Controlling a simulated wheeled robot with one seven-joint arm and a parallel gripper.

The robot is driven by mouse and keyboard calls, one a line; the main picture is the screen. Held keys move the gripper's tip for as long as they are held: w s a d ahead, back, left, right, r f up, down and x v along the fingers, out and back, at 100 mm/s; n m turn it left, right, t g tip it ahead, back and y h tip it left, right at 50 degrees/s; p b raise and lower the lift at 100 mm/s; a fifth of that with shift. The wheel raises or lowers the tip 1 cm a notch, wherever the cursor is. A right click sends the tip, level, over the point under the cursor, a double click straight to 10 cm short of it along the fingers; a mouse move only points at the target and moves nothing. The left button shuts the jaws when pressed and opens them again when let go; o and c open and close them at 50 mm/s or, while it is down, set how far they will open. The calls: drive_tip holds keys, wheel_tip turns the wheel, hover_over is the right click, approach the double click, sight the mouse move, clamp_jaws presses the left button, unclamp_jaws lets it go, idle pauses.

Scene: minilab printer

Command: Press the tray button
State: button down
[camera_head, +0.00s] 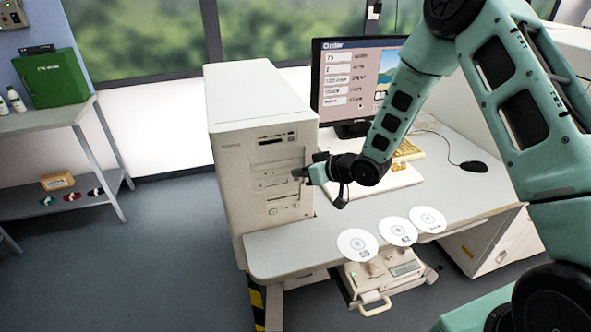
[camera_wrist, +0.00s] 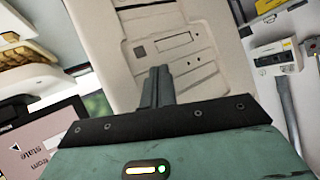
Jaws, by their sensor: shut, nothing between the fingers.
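The beige computer tower (camera_head: 230,125) stands upright at the left end of the desk, its front panel facing my gripper. The panel has drive slots, small buttons and round marks lower down. I cannot single out the tray button for certain.
Several white discs (camera_head: 357,244) are at the desk's front edge, above a beige device (camera_head: 385,275). A shelf (camera_head: 50,120) with a green box is far left.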

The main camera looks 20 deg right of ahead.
drive_tip(key=shift+s, duration=0.85)
drive_tip(key=s+b, duration=0.1)
drive_tip(key=s, duration=0.3)
drive_tip(key=shift+s, duration=0.4)
drive_tip(key=shift+r, duration=0.1)
